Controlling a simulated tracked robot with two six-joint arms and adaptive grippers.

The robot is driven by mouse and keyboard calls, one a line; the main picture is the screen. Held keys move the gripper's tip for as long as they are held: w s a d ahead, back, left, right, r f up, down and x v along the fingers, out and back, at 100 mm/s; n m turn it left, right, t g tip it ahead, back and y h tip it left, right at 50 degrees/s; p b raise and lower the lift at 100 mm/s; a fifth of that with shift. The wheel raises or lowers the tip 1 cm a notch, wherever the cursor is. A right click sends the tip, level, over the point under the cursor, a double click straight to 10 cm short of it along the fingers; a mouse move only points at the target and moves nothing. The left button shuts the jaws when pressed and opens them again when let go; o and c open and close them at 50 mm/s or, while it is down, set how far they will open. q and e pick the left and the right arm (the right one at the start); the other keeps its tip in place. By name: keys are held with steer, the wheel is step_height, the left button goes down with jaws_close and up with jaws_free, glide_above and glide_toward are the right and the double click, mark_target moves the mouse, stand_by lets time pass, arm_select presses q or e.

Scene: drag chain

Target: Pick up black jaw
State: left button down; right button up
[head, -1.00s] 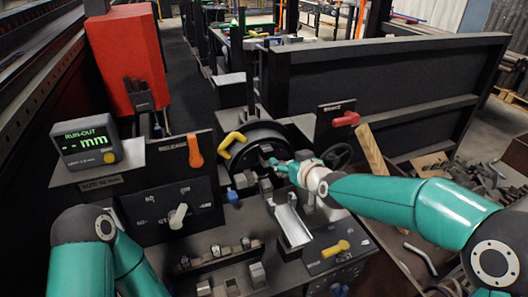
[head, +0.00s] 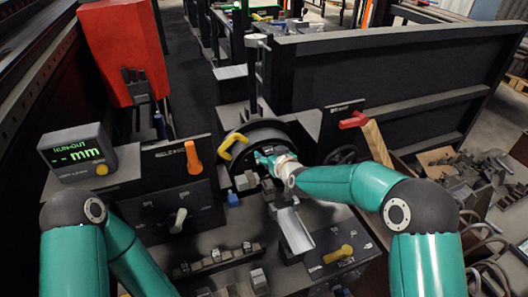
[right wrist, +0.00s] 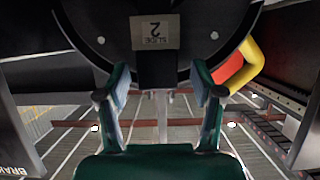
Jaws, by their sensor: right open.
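A round black chuck (head: 292,132) stands upright at the middle of the machine in the head view. My right gripper (head: 262,158) is in front of its face. In the right wrist view the chuck (right wrist: 100,20) fills the top, and a dark block (right wrist: 157,75) sits low on it, below a plate marked "SLIDE 2" upside down. This block may be the black jaw; I cannot be sure. The open fingers of my right gripper (right wrist: 161,88) are on either side of the block, with gaps. My left arm shows at the lower left, but its gripper is out of view.
A yellow handle (head: 233,145) curves beside the chuck. Grey blocks (head: 245,181) and a metal chute (head: 294,230) lie below it. A rack (head: 215,262) with several small blocks is in front. A red lever (head: 353,120) stands to the right.

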steer(key=shift+w+f, duration=0.35)
steer(key=shift+w, duration=0.4)
arm_select(q)
steer(key=shift+w+r, duration=0.2)
steer(key=shift+w, duration=0.2)
arm_select(e)
steer(key=shift+s+r, duration=0.1)
steer(key=shift+c, duration=0.4)
steer(key=shift+a, duration=0.1)
jaws_close()
steer(key=shift+r, duration=0.1)
